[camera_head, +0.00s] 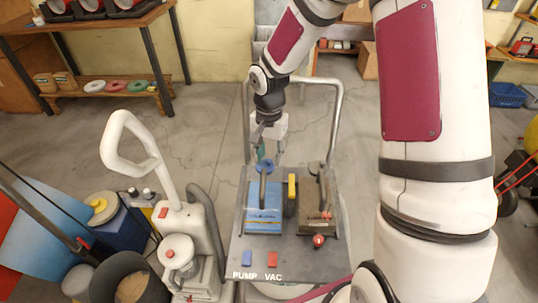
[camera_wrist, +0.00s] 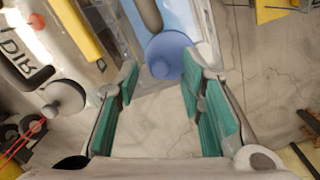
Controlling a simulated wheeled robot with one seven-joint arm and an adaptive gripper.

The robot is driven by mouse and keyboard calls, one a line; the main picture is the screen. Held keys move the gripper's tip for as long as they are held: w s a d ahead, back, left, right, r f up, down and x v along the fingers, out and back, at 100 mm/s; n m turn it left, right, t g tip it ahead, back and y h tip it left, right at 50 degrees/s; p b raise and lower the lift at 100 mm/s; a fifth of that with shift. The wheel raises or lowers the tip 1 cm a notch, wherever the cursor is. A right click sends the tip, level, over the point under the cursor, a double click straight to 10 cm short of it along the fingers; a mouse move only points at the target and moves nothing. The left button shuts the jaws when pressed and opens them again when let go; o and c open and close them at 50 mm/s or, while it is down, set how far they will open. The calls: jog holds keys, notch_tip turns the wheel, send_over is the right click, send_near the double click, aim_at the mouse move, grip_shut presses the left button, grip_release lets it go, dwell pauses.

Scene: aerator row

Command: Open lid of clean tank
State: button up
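The clean tank has a blue lid (camera_head: 264,216) on the left of the cart top, and it looks closed. A dark lever with a blue round knob (camera_head: 264,165) rises from it toward the back. My gripper (camera_head: 266,156) is over the back of the cart, pointing down at the knob. In the wrist view, my gripper (camera_wrist: 160,75) is open, with green pads on both fingers. The blue knob (camera_wrist: 170,55) shows between or just beyond the fingertips, nearer the right finger. I cannot tell whether they touch. Part of the blue lid (camera_wrist: 178,18) shows behind it.
A brown tank (camera_head: 318,205) with its own lever stands right of the blue one. A yellow piece (camera_head: 292,189) sits between them. The cart's metal handle frame (camera_head: 337,110) rises around my gripper. A white upright machine (camera_head: 182,225) stands close on the left.

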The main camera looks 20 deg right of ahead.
jog(key=shift+f, duration=0.15)
grip_shut()
